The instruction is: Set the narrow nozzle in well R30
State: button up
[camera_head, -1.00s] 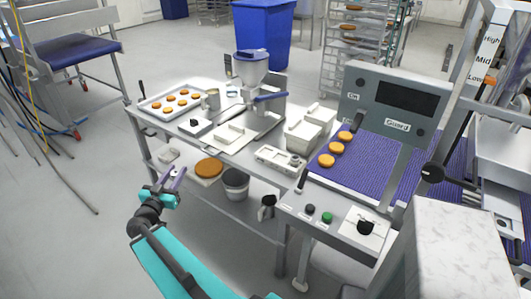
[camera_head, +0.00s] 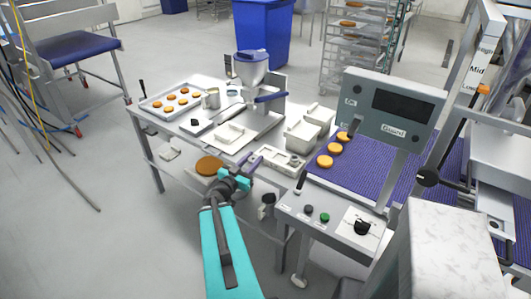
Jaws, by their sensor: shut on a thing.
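My gripper (camera_head: 250,161) is at the front edge of the work table, just left of a small pale block with holes (camera_head: 284,163). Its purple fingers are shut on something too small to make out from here. I cannot tell the narrow nozzle apart in this view. The block lies on the table near the front right. Its holes and any marks such as R30 are too small to read. My gripper appears close to the block, but I cannot tell its height above the table.
White tubs (camera_head: 303,133) stand behind the block. The depositor with a hopper (camera_head: 252,68) stands at the back of the table. A tray of orange rounds (camera_head: 172,102) is at the left. A purple belt (camera_head: 345,178) with several rounds and a control panel (camera_head: 388,107) is at the right.

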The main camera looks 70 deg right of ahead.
jog(key=s+d+m+g, duration=0.1)
jog(key=s+d, duration=0.1)
jog(key=s, duration=0.5)
jog(key=shift+d+y+p, duration=0.3)
jog(key=shift+p, duration=0.05)
jog(key=shift+w+d+f+b, duration=0.2)
jog(key=shift+d+f+b, duration=0.25)
jog(key=shift+b, duration=1.55)
jog(key=w+d+b, duration=0.1)
jog(key=b, duration=0.6)
jog(key=shift+d, duration=0.25)
jog(key=shift+w+d+b, duration=0.1)
jog(key=shift+d+b, duration=0.2)
jog(key=shift+b, duration=0.7)
jog(key=b, duration=0.2)
jog(key=d+b, duration=0.1)
jog(key=b, duration=0.1)
jog(key=shift+w+f, duration=0.1)
jog(key=shift+w, duration=0.1)
jog(key=b, duration=0.4)
jog(key=shift+w+d+b, duration=0.25)
jog(key=shift+d+b, duration=0.1)
